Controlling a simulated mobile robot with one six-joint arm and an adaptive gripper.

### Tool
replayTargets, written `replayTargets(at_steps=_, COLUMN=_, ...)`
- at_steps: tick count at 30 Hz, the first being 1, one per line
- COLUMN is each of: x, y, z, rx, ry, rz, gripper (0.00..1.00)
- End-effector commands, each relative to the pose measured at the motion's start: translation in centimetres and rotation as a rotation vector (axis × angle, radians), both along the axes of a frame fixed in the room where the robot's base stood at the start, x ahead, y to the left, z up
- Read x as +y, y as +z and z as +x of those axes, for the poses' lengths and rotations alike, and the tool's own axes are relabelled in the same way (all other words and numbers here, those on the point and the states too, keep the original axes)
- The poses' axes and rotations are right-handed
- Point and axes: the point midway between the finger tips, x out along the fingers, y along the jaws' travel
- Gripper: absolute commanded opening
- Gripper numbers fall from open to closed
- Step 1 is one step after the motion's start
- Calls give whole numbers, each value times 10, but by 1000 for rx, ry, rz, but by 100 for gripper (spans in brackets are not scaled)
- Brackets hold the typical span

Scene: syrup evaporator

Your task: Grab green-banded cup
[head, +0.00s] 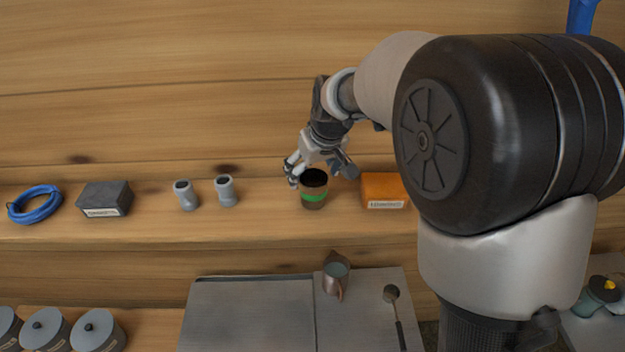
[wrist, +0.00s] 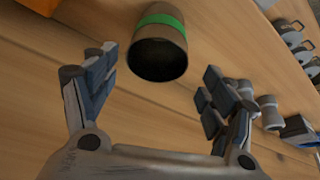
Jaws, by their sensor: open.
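The green-banded cup (head: 314,190) stands upright on the wooden shelf, brown with a dark open top and a green band around its side. It also shows in the wrist view (wrist: 159,58), ahead of the fingers near the top middle, its dark mouth facing the camera. My gripper (head: 322,172) is open just above and behind the cup in the head view. In the wrist view its two fingers (wrist: 158,88) are spread wide, with the cup beyond and between their tips. The fingers do not appear closed on anything.
An orange box (head: 384,189) stands right of the cup. Two grey pipe fittings (head: 226,191), a dark grey box (head: 105,199) and a blue coil (head: 35,204) lie to the left. Below are a metal pan (head: 250,315), a small jug (head: 335,278) and a ladle (head: 392,294).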

Motion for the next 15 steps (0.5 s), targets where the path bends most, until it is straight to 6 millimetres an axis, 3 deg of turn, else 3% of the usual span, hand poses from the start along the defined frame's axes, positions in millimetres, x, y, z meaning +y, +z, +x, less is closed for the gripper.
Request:
replayTargets(at_steps=3, x=3, y=-17, z=6, rx=1, ry=0, rz=0, gripper=77)
replayTargets(at_steps=11, x=3, y=-35, z=11, rx=2, ry=-1, rz=0, gripper=77)
replayTargets(at_steps=15, x=1, y=-56, z=15, rx=3, ry=-2, rz=0, gripper=77)
